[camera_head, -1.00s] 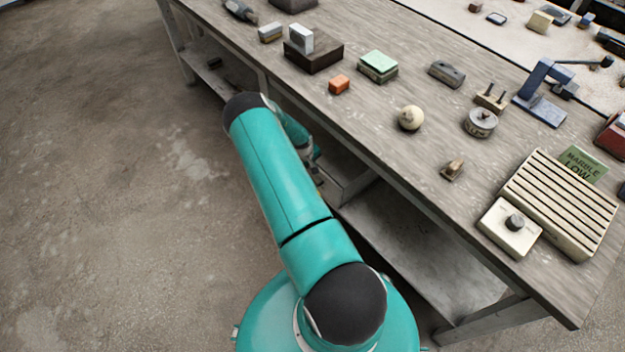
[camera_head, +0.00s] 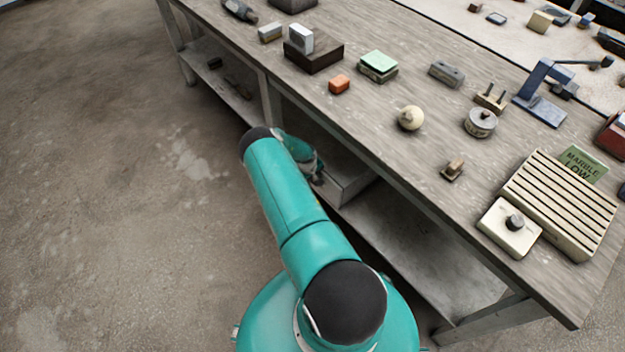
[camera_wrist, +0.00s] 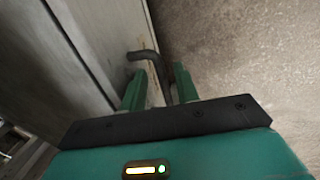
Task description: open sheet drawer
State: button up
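The sheet drawer (camera_head: 349,187) is a grey box under the workbench top, partly hidden by my arm; I cannot tell how far out it stands. In the wrist view its pale grey front (camera_wrist: 85,30) fills the upper left. A dark, bent bar handle (camera_wrist: 146,55) sticks out from it. My gripper (camera_wrist: 158,82) has its two green fingers apart, with the handle reaching between them. A gap shows beside the handle, and I cannot tell whether either finger touches it. In the head view the gripper end is mostly hidden at the drawer.
The concrete floor (camera_head: 110,200) to the left is clear.

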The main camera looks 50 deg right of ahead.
grip_shut()
jog(key=w+a, duration=0.2)
jog(key=a, duration=1.7)
jog(key=shift+a, duration=0.35)
jog(key=shift+o, duration=0.6)
grip_release()
jog(key=shift+w, duration=0.1)
notch_tip(320, 180, up, 14)
jog(key=a, duration=0.2)
jog(key=shift+a+f, duration=0.2)
jog(key=shift+a, duration=0.05)
